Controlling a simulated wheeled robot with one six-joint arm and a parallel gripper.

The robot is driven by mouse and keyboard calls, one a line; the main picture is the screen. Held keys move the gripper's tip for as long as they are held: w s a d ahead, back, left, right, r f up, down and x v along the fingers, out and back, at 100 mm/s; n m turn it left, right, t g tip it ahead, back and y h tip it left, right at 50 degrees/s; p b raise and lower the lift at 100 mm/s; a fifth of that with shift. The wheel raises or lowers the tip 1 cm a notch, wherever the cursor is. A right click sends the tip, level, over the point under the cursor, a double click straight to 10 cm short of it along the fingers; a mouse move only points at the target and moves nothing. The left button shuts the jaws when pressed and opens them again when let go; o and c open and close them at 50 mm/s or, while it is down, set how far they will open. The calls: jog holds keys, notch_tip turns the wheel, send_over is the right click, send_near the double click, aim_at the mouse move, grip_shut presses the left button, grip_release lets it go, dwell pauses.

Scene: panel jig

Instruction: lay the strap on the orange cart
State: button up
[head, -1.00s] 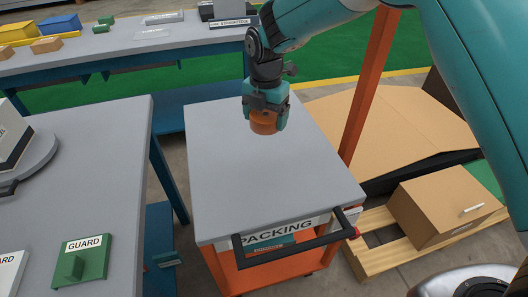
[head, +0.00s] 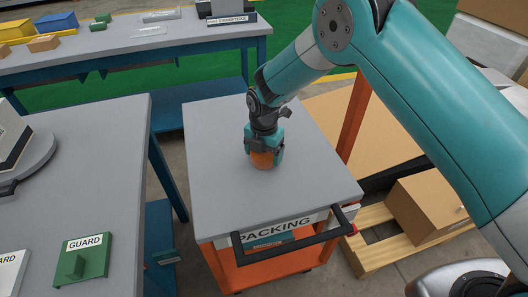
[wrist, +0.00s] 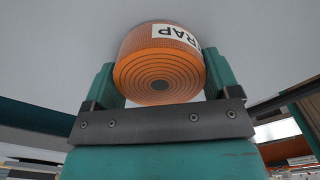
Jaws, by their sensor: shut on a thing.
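The strap is an orange coiled roll with a white label, held between the two jaws of my gripper in the wrist view (wrist: 160,75). In the head view the strap (head: 263,160) shows at the lower end of my gripper (head: 264,150), low over the grey top of the orange cart (head: 310,185). I cannot tell whether the strap touches the top. The cart has an orange frame, a black handle and a PACKING label. My gripper also fills the lower part of the wrist view (wrist: 160,95), with a teal jaw on each side of the strap.
The cart top is otherwise bare. A grey table at left holds a green GUARD block (head: 82,258). A blue workbench (head: 130,45) with bins and parts stands behind. A cardboard box (head: 425,210) on a wooden pallet is at right, near an orange post (head: 355,115).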

jog(key=o, duration=0.8)
jog(key=shift+f, duration=0.15)
jog(key=shift+o, duration=0.2)
notch_tip(320, 180, up, 12)
jog(key=shift+r+b, duration=0.25)
jog(key=shift+b, duration=0.2)
jog(key=s+d+r+m+y, duration=0.2)
jog(key=s+d+r+m, duration=0.4)
jog(key=s+r+m, duration=0.6)
jog(key=s+d+r+m+y, duration=0.1)
jog(key=s+d+m, duration=0.1)
jog(key=s+m, duration=0.3)
jog(key=s+d+r+m+y, duration=0.1)
jog(key=s+m, duration=0.4)
jog(key=s, duration=0.8)
jog(key=shift+s+d+r, duration=0.35)
jog(key=shift+d+r, duration=0.1)
jog(key=shift+r, duration=0.15)
